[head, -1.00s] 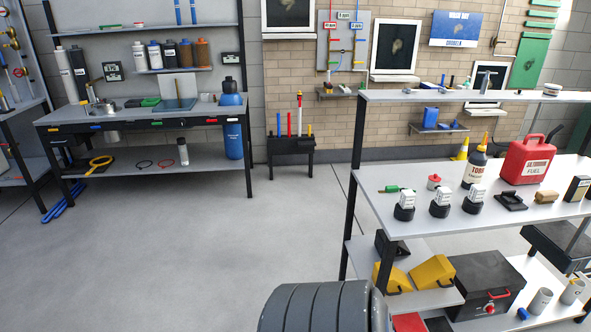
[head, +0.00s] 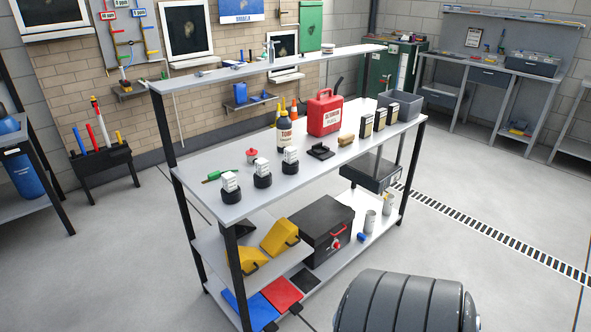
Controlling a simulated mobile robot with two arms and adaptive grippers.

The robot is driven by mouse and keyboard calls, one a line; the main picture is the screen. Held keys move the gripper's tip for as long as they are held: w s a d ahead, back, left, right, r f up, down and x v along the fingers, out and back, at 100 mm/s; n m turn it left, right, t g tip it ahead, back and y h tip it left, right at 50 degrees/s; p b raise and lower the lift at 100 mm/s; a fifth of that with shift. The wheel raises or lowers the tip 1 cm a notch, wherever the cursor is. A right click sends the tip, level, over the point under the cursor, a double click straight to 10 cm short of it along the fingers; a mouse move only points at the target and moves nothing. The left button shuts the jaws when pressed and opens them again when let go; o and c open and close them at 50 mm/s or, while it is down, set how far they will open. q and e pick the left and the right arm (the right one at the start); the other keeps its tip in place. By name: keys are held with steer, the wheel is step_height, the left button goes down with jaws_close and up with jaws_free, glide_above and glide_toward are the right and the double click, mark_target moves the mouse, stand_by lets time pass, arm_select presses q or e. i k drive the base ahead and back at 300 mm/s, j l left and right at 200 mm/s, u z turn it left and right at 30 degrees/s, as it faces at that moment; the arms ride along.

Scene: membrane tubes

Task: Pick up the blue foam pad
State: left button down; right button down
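A flat blue pad (head: 257,310) lies on the bottom shelf of the metal shelving unit, at its near left corner. It looks like the blue foam pad, though I cannot tell its material. A flat red pad (head: 282,294) lies directly to its right. The unit's near leg passes in front of the blue pad and hides part of it. Neither of my grippers is in view.
The shelving unit's worktop (head: 230,208) holds bottles, a red fuel can (head: 325,113) and small boxes. Yellow blocks (head: 279,237) sit on the shelf above the pads. A black toolbox (head: 322,230) stands right of them. The floor (head: 110,270) at left is clear.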

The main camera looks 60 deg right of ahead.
mark_target(263, 316)
steer(key=z, duration=2)
steer(key=j, duration=0.1)
